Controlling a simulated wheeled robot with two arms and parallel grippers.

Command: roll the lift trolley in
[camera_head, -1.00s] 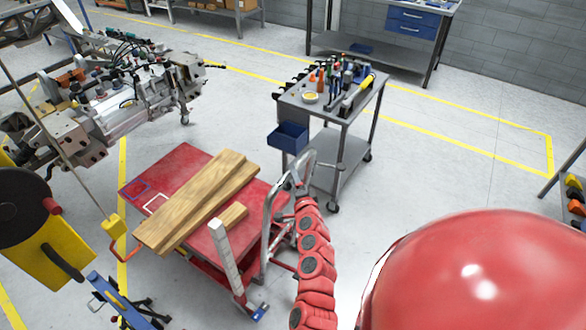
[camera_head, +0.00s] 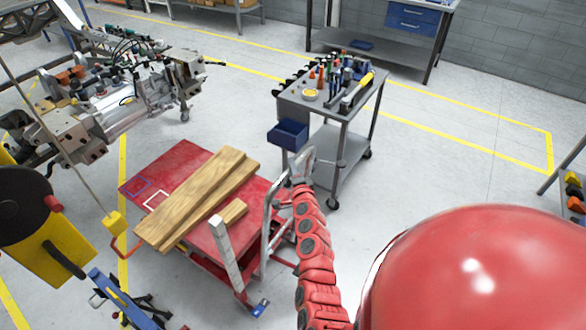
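The lift trolley (camera_head: 180,163) is a low red platform in the lower middle of the head view, with a grey tubular push handle (camera_head: 267,232) on its right side. Wooden planks (camera_head: 195,202) lie on its top, with a short wood block (camera_head: 233,212) beside them. A pale upright post stands at its near edge. My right gripper (camera_head: 301,166), on the red segmented arm, is at the top of the handle. Its fingers are small and overlap the handle, so I cannot tell whether they are closed on it. My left gripper is not in view.
A grey tool cart (camera_head: 341,147) with a blue bin (camera_head: 288,135) stands close behind the handle. An engine and chassis assembly (camera_head: 125,95) is at upper left. A yellow hoist part (camera_head: 45,235) and a blue stand (camera_head: 120,297) are at lower left.

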